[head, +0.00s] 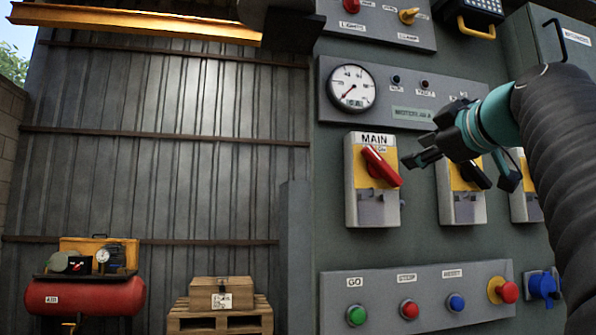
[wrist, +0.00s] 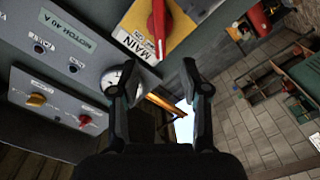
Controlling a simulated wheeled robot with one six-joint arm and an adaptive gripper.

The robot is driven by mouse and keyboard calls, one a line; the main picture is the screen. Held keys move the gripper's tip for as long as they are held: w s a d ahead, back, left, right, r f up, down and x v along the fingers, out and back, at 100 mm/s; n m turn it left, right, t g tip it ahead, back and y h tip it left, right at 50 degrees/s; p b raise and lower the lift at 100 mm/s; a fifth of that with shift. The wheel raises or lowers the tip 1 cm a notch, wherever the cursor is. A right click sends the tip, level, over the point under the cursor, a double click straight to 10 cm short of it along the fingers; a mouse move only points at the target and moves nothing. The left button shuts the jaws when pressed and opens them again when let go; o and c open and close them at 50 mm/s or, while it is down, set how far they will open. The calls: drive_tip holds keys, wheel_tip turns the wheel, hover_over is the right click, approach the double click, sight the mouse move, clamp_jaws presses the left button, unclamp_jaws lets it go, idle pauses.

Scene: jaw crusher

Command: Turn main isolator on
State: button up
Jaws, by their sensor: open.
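The main isolator (head: 352,190) is a grey box with a yellow plate, labelled MAIN, on the panel right of centre in the head view. Its red handle (head: 381,167) slants from upper left to lower right. An ON mark sits near its top. In the wrist view the yellow plate (wrist: 173,32) and red handle (wrist: 158,22) show at the top, partly cut off by the frame edge. My gripper (wrist: 162,68) is open and empty, its fingers apart. In the head view it is just right of the main isolator, with no clear contact with the handle.
A similar isolator with a black handle (head: 477,176) stands to the right, partly behind my gripper. A gauge (head: 351,88) is above. A row of push buttons (head: 408,309) and a blue socket (head: 543,286) are below. A red compressor (head: 85,297) and a crate (head: 221,293) stand left.

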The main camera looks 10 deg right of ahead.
sight(384, 165)
drive_tip(key=w+p, duration=0.1)
drive_tip(key=w, duration=0.3)
drive_tip(key=w+p, duration=0.1)
drive_tip(key=w, duration=0.4)
drive_tip(key=w+p, duration=0.1)
drive_tip(key=w, duration=0.3)
drive_tip(key=shift+w+a, duration=0.25)
drive_tip(key=shift+w, duration=0.1)
clamp_jaws()
